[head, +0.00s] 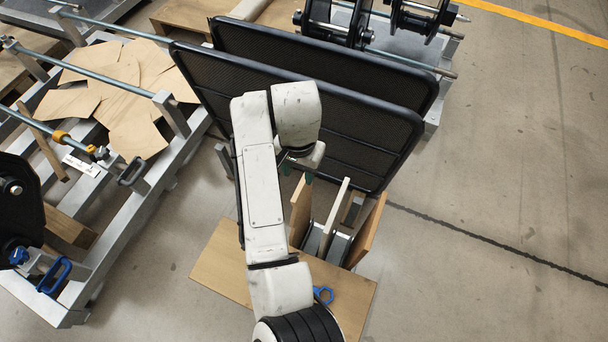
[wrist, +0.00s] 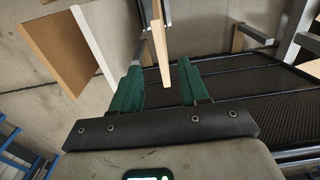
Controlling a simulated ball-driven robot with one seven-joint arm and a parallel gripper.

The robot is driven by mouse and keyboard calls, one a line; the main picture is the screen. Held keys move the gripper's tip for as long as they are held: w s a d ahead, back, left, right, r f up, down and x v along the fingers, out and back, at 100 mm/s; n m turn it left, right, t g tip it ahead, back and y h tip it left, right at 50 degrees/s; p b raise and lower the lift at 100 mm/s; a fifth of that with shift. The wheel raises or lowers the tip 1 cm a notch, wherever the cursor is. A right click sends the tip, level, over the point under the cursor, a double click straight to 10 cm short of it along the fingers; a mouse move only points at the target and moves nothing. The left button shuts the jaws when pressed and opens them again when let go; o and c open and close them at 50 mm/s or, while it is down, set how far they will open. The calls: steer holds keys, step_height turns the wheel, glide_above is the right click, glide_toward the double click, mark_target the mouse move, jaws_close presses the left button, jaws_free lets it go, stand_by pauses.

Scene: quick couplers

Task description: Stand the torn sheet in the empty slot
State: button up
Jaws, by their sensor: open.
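A small upright rack (head: 340,246) stands on a tan board on the floor in the head view. It has a tan panel (head: 300,212) at left, a white panel (head: 335,214) in the middle and a tan panel (head: 367,231) at right, with dark gaps between. My gripper (head: 298,175) is open above the left panel. In the wrist view its green fingers (wrist: 160,88) are apart, with the tan panel edge (wrist: 160,48) between them, seemingly untouched. I cannot tell which piece is the torn sheet; the slots' insides are mostly hidden.
Two large black mesh panels (head: 380,128) stand close behind my gripper. A metal cart (head: 180,165) at left carries irregular tan sheets (head: 125,85). A blue ring-shaped part (head: 323,295) lies on the tan base board (head: 222,268). The floor at right is clear.

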steer(key=shift+r, duration=0.2)
steer(key=d+f+t+h, duration=0.1)
steer(key=d+f+h, duration=0.1)
steer(key=d, duration=1.7)
steer(key=s+d+f+n, duration=0.1)
steer(key=s+d+f, duration=0.1)
steer(key=s+d, duration=0.8)
steer(key=s+d+f+n+y, duration=0.1)
steer(key=s+n, duration=0.1)
steer(key=s, duration=1.4)
steer(key=shift+s+d+f+n+y, duration=0.2)
steer(key=shift+s+f+n+y, duration=0.1)
steer(key=shift+s+f+y, duration=0.1)
